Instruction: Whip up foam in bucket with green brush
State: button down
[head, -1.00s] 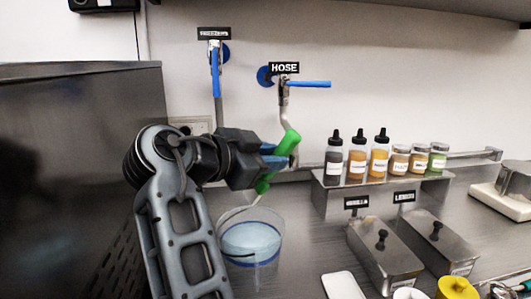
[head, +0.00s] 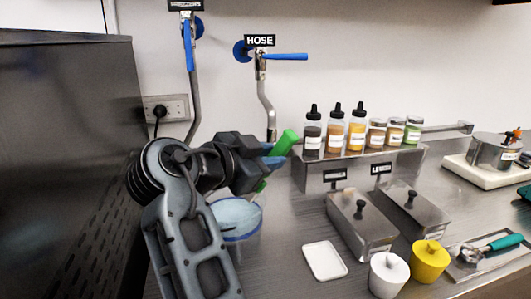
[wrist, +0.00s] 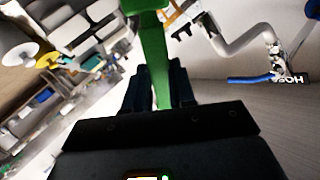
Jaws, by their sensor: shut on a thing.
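My gripper (head: 272,155) is shut on the green brush (head: 286,142). The brush handle leans, with its top up and to the right and its lower green part (head: 261,186) below the fingers. In the wrist view the green handle (wrist: 154,55) runs between the fingers. The clear bucket (head: 236,226) stands on the counter below my gripper, with pale blue content inside. The brush's lower end is near the bucket's far right rim; whether it is inside the bucket I cannot tell. My arm hides the bucket's left side.
A steel shelf (head: 322,176) with several bottles and jars stands to the right. The hose tap (head: 286,57) is on the wall behind. A dark steel panel (head: 60,150) bounds the left.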

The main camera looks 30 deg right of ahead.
jog(key=w+a+f+b, duration=0.3)
jog(key=f+b, duration=0.4)
jog(key=b, duration=0.1)
jog(key=shift+w+f, duration=0.2)
jog(key=shift+f, duration=0.05)
dwell(0.6)
